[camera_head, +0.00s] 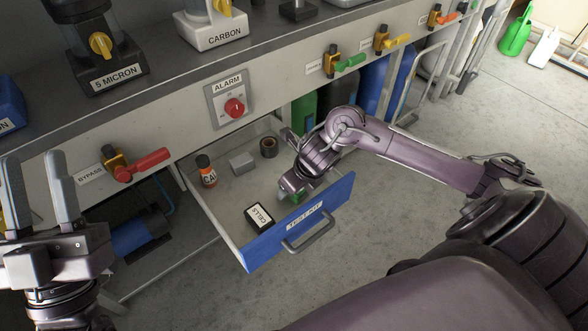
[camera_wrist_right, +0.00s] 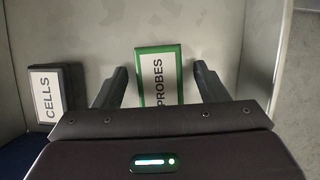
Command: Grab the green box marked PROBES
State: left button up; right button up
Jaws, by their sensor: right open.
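The green box marked PROBES (camera_wrist_right: 160,72) has a white label and lies in the open drawer. In the head view only a bit of green (camera_head: 296,198) shows beneath my right gripper (camera_head: 288,188). In the right wrist view, the fingers of this gripper (camera_wrist_right: 161,82) are open, one on each side of the box, with a gap on both sides. Whether they are down at the box's height I cannot tell. My left gripper (camera_head: 35,160) is open and empty at the left, in front of the bench, with its fingers upward.
The drawer's blue front (camera_head: 262,238) reads TEST KIT. The drawer also holds a black CELLS box (camera_head: 259,216), a bottle with an orange label (camera_head: 206,171), a grey block (camera_head: 242,162) and a dark brown roll (camera_head: 269,147). The drawer wall (camera_wrist_right: 262,50) stands right of the box.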

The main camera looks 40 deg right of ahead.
jog(key=c, duration=1.1)
